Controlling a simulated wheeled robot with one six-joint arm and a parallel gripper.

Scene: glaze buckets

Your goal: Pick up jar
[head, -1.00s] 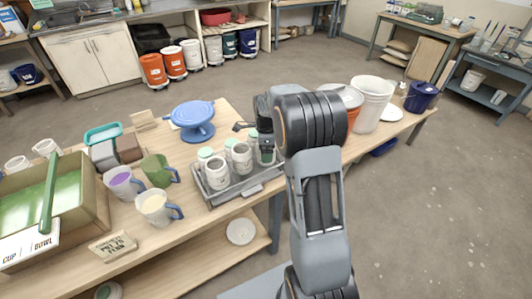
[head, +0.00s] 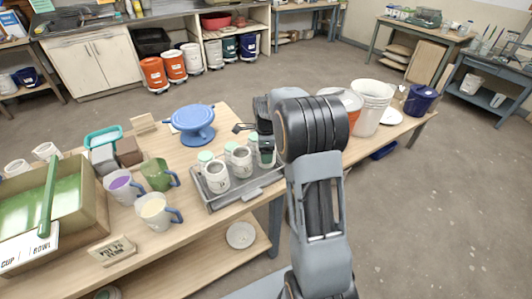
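Several white jars stand in a grey metal tray (head: 236,197) on the wooden table. Two open jars show at the front, the left one (head: 216,178) and the middle one (head: 242,162). Pale green-lidded jars, such as the back-left one (head: 205,156), stand behind them.
A blue banding wheel (head: 193,122) stands behind the tray. Mugs, including a green one (head: 157,174) and one with cream contents (head: 155,211), stand left beside a green-lined box (head: 94,215). White buckets (head: 371,105) stand right of my arm.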

